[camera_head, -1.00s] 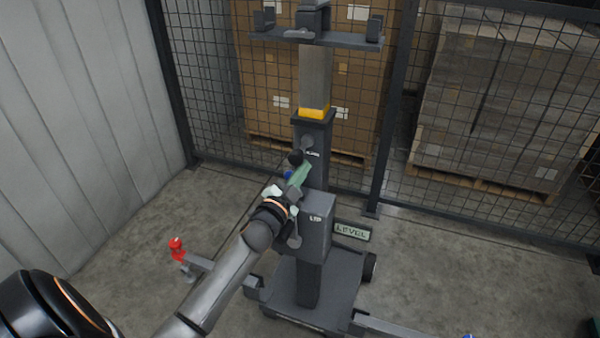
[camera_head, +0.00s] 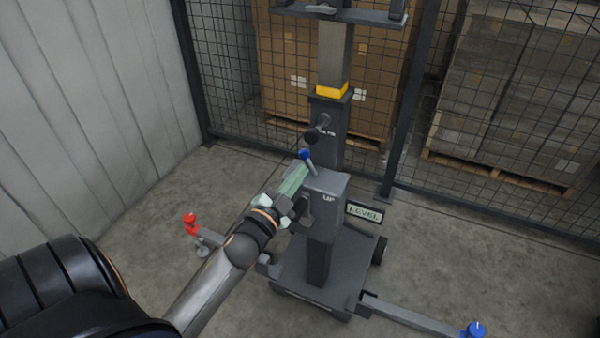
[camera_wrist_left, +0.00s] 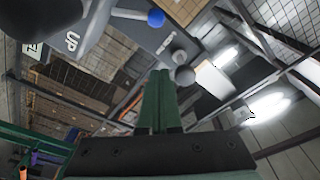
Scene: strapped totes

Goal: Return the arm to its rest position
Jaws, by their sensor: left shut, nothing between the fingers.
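My left arm comes in from the lower left in the head view. My left gripper (camera_head: 298,176) has pale green fingers, shut and empty, beside the upper left of the grey lift's box marked UP. In the left wrist view the two green fingers (camera_wrist_left: 158,90) lie together with nothing between them. A lever with a blue knob (camera_head: 305,154) stands just beyond the fingertips; the blue knob also shows in the left wrist view (camera_wrist_left: 156,18). I cannot tell whether the fingers touch the lever. My right gripper is not in view.
The wheeled lift (camera_head: 322,240) has a tall mast, a black knob (camera_head: 311,137), a LEVEL sign (camera_head: 365,212) and legs with red (camera_head: 190,219) and blue (camera_head: 476,329) knobs. Behind it are a wire fence and boxes on pallets. Concrete floor is clear at right.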

